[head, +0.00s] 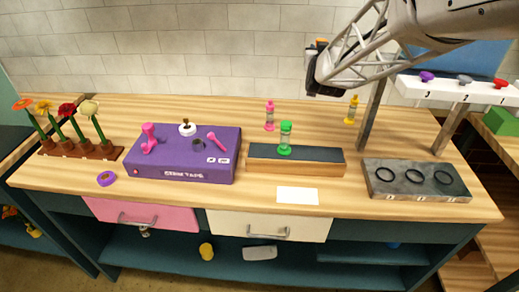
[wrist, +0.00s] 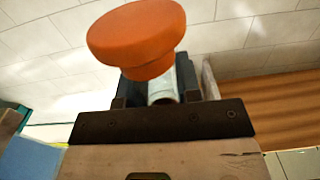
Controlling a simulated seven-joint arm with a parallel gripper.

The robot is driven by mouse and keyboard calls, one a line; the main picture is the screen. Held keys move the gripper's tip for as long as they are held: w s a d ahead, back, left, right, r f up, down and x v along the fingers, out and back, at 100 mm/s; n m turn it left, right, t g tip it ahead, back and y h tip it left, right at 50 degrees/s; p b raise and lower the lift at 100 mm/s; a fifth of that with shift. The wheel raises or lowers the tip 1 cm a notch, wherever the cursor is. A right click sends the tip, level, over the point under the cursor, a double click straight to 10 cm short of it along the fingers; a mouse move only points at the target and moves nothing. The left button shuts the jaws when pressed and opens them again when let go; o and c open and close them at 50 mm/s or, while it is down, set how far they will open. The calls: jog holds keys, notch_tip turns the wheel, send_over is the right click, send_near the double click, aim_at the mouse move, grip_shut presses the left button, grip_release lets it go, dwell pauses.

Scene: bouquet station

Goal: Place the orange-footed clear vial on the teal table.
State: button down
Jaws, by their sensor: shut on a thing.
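My gripper (head: 314,75) is raised high above the back of the workbench, in front of the tiled wall. In the wrist view it is shut on the orange-footed clear vial (wrist: 137,38). The round orange foot sticks out toward the camera, and a short piece of clear body shows between the fingers; the rest is hidden. In the head view only a small orange patch (head: 320,42) shows at the gripper. No teal tabletop is plain; the workbench (head: 400,130) has a wooden top over a dark teal body.
A green vial (head: 286,138) stands on the dark-topped wooden block (head: 260,167). A pink vial (head: 269,116) and a yellow vial (head: 351,110) stand behind it. A purple box (head: 183,165), flower rack (head: 75,148), grey ring plate (head: 417,192) and white peg shelf (head: 440,90) surround them.

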jog(key=s+a+f, duration=0.1)
jog(key=s+a, duration=0.3)
jog(key=s, duration=0.6)
jog(key=s+a, duration=0.3)
jog(key=s, duration=0.8)
jog(key=s+a+f, duration=0.1)
jog(key=s+a, duration=0.3)
jog(key=s, duration=0.6)
notch_tip(320, 180, down, 12)
jog(key=shift+r, duration=0.15)
jog(key=w+a+f, duration=0.1)
jog(key=w+a, duration=0.4)
jog(key=w, duration=0.8)
jog(key=shift+f, duration=0.15)
jog(key=shift+w, duration=0.15)
